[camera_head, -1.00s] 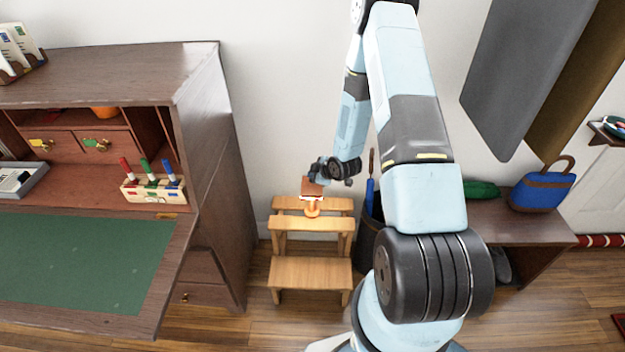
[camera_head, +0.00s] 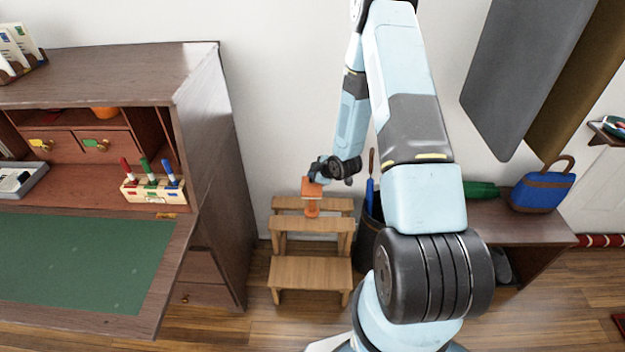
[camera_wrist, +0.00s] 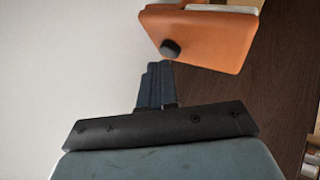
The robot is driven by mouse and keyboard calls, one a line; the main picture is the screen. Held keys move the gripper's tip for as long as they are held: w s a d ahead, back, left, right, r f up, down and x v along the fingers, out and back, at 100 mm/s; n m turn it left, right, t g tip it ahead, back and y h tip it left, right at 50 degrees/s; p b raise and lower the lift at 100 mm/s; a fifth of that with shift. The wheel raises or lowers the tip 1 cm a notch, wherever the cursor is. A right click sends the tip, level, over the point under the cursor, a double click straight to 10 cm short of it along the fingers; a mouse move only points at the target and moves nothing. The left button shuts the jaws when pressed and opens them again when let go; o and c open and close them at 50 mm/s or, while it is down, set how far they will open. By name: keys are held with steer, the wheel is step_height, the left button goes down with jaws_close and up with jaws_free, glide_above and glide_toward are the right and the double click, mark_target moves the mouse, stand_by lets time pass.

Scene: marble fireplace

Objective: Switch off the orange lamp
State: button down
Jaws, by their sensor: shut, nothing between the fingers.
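The orange lamp (camera_head: 311,189) stands on the top step of a wooden step stool (camera_head: 310,272). No glow shows on it. In the wrist view its orange block-shaped head (camera_wrist: 205,38) fills the top, with a dark round button (camera_wrist: 170,49) on the near face. My gripper (camera_wrist: 160,66) is shut and empty, its dark fingertips just below the button; I cannot tell whether they touch it. In the head view my gripper (camera_head: 316,175) is small, at the lamp's upper right, and its fingers are hard to make out.
A dark wooden desk (camera_head: 208,140) with a green writing surface stands at left. A dark bin (camera_head: 370,240) with a blue-handled item stands right of the stool. A bench (camera_head: 545,232) with a blue bag (camera_head: 543,192) is at right. The white wall is close behind.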

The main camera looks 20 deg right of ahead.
steer(key=shift+r, duration=3.05)
